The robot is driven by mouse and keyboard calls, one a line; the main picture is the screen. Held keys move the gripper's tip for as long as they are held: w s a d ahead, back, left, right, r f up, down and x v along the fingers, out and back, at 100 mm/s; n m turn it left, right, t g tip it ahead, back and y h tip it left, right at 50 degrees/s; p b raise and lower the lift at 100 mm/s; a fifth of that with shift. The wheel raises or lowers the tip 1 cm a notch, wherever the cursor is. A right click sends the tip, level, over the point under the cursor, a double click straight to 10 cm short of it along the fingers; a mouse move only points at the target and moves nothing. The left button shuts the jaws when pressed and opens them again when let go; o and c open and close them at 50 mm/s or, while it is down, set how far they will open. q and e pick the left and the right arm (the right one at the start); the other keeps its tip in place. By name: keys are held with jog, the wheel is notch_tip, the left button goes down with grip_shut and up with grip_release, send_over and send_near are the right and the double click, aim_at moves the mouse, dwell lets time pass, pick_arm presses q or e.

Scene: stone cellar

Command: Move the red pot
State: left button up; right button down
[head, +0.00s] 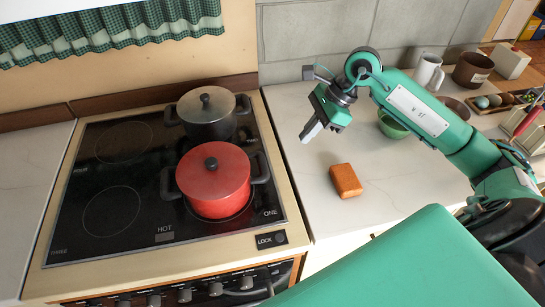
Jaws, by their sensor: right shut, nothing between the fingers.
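The red pot (213,184) stands upright with its red lid on, on the front right of the black glass stove top (90,185). It has a dark knob and a dark handle on each side. My right gripper (308,138) is above the white counter to the right of the stove, apart from the pot. Its fingers are shut and point down to the left, with nothing between them. My left gripper is not in view.
A dark pot with a grey lid (207,103) stands just behind the red pot. The left burners are clear. On the right counter are an orange-brown block (345,180), a green bowl (391,125), a white mug (428,72) and a brown pot (472,71).

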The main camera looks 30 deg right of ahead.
jog(key=p+x, duration=0.2)
jog(key=x, duration=0.6)
jog(key=shift+a+f+p, duration=0.2)
jog(key=shift+a+p, duration=0.1)
jog(key=shift+w+a+r+p, duration=0.15)
jog(key=shift+a+p, duration=0.15)
jog(key=shift+a, duration=0.2)
jog(key=shift+w+a+r+p, duration=0.1)
jog(key=shift+a+p, duration=0.15)
jog(key=shift+a, duration=0.25)
jog(key=shift+w+a+f+p, duration=0.2)
jog(key=shift+a+p, duration=0.1)
jog(key=shift+a, duration=0.5)
